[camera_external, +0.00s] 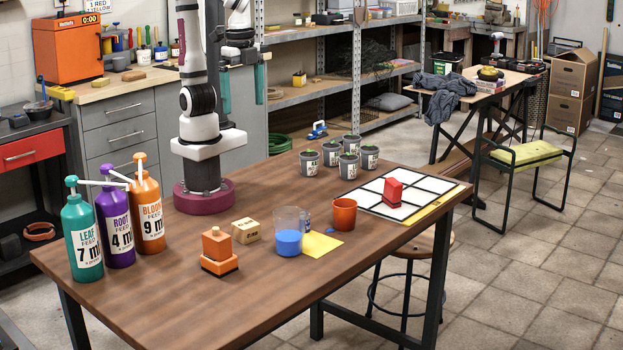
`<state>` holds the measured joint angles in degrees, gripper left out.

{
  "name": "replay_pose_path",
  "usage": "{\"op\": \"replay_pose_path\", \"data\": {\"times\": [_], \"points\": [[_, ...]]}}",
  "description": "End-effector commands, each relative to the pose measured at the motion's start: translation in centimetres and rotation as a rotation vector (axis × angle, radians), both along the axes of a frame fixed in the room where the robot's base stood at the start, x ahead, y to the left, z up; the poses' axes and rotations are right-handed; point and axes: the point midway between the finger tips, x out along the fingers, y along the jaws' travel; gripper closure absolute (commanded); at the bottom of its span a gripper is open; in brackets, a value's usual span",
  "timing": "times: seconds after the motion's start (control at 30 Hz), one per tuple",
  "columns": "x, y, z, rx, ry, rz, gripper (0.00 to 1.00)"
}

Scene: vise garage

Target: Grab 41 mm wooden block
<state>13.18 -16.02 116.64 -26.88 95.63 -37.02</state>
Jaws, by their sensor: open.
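The wooden block (246,231) is a small pale tan block with dark printing that is too small to read. It lies on the brown table, behind and to the right of an orange two-part object (219,252). My gripper (242,90) is at the upper left, high above the table and beside my arm's upright links. Its two teal fingers point down and stand well apart, with nothing between them. The wooden block is far below the gripper and apart from it.
Three pump bottles (118,229) stand at the table's left. A beaker (288,233) with blue contents, a yellow sheet (321,245) and an orange cup (344,214) are right of the block. Several grey pots (349,165) and a grid board (372,200) with a red piece (392,191) stand farther right.

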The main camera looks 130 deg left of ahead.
Motion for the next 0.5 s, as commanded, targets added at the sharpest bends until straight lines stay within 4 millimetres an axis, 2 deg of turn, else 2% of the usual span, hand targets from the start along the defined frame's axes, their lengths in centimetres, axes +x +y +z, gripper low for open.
{"op": "replay_pose_path", "data": {"times": [0.03, 0.1, 0.2, 0.3, 0.5], "points": [[-2.0, 2.1, -1.8, 0.026, 0.008, -0.058, 0.00], [-4.8, 4.8, -4.7, 0.065, 0.022, -0.175, 0.00], [-7.9, 7.1, -7.8, 0.104, 0.044, -0.313, 0.00], [-9.2, 7.8, -9.1, 0.118, 0.058, -0.380, 0.00], [-9.3, 7.8, -9.2, 0.118, 0.059, -0.388, 0.03]]}}
